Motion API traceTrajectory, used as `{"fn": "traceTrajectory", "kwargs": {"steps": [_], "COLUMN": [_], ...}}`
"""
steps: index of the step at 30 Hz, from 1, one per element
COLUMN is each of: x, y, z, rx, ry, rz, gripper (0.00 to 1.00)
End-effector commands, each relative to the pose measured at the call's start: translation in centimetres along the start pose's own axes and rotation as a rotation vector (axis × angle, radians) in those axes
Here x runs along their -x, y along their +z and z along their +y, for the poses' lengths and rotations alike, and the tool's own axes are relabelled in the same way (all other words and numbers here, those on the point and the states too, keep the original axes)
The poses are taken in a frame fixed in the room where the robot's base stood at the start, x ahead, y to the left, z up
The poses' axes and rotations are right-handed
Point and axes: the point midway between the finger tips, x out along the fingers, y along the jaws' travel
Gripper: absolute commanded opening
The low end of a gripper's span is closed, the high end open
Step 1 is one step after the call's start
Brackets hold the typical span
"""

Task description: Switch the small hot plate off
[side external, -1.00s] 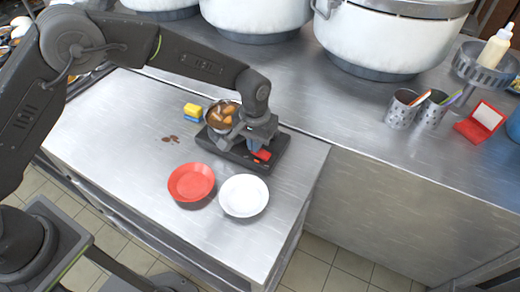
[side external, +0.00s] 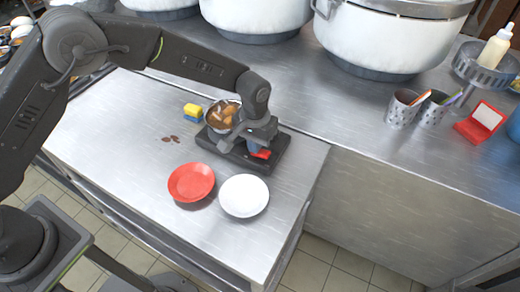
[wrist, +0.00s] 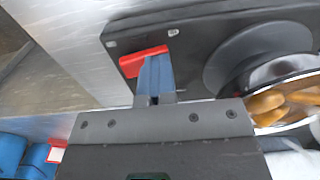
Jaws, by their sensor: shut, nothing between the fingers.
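The small hot plate (side external: 277,157) is a flat black slab on the steel table. Its red switch (side external: 262,154) is at its front right in the side view and also shows in the wrist view (wrist: 143,61). A round burner disc (wrist: 238,55) is on the plate. A metal pot (side external: 212,121) of brown food pieces sits at the plate's left end. My gripper (side external: 254,146) is over the plate, its blue fingers shut and empty. In the wrist view the fingertips (wrist: 153,62) are right at the red switch; I cannot tell whether they touch it.
A red plate (side external: 191,182) and a white plate (side external: 244,195) lie in front of the hot plate. Large stockpots (side external: 375,40) stand behind. The table's left part is clear.

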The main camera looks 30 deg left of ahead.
Motion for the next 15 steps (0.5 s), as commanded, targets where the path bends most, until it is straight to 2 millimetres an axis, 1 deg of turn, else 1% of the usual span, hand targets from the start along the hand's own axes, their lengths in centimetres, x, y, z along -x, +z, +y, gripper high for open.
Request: {"fn": "traceTrajectory", "kwargs": {"steps": [2,5,15], "x": [-0.1,0.4,3.0], "y": [0.0,0.0,0.0], "z": [0.1,0.2,0.1], "rx": [-0.001,-0.001,0.0], "ry": [0.002,0.003,0.002], "rz": [0.001,0.002,0.002], "gripper": [0.0,0.0,0.0]}}
